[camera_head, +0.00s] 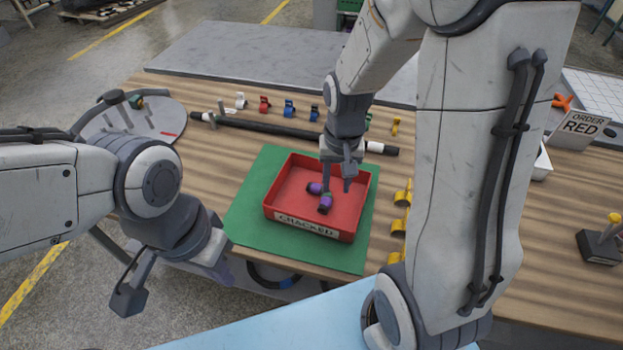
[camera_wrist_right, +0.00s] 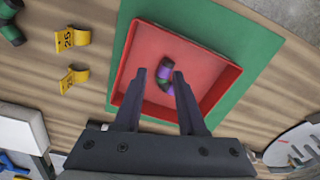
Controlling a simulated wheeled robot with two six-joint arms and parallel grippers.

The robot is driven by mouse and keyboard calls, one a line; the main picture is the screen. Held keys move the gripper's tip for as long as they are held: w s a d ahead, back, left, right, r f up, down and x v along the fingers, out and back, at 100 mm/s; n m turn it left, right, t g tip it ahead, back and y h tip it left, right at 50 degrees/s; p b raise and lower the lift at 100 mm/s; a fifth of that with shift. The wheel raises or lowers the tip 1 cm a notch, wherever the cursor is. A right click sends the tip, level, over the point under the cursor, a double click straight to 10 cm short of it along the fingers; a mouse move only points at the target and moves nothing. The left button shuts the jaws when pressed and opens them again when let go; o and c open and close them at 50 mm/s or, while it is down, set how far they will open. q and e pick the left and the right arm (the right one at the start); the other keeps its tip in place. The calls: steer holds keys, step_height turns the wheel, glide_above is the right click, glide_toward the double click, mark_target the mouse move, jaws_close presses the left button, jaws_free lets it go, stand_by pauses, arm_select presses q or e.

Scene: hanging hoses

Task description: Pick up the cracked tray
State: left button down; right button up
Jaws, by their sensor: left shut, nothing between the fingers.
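The cracked tray (camera_head: 290,190) is a shallow red box with a "CRACKED" label on its front wall. It sits on a green mat (camera_head: 250,222) on the wooden bench; the tray also shows in the right wrist view (camera_wrist_right: 207,72). A bent purple and black hose piece (camera_head: 325,204) lies in it, also visible in the right wrist view (camera_wrist_right: 165,66). My right gripper (camera_head: 338,188) is over the tray, fingers apart around or just above the piece; contact is unclear. My left gripper (camera_head: 128,300) is shut and empty, off the bench's front left.
A long black bar (camera_head: 265,128) lies behind the mat, with several small coloured clips beyond it. Yellow numbered clips (camera_wrist_right: 71,39) stand right of the mat. A round grey plate (camera_head: 150,122) is at left.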

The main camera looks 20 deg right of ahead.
steer(key=d+f+m, duration=0.1)
steer(key=d+f, duration=0.1)
steer(key=d+f+m, duration=0.1)
steer(key=d+f, duration=0.2)
steer(key=d+f+m, duration=0.1)
steer(key=d+f, duration=0.1)
steer(key=d, duration=0.1)
steer(key=shift+w+d+f+m, duration=0.15)
steer(key=shift+w+f+m, duration=0.15)
steer(key=shift+w+f, duration=0.1)
steer(key=shift+f+p, duration=0.55)
steer(key=shift+f, duration=2.3)
jaws_close()
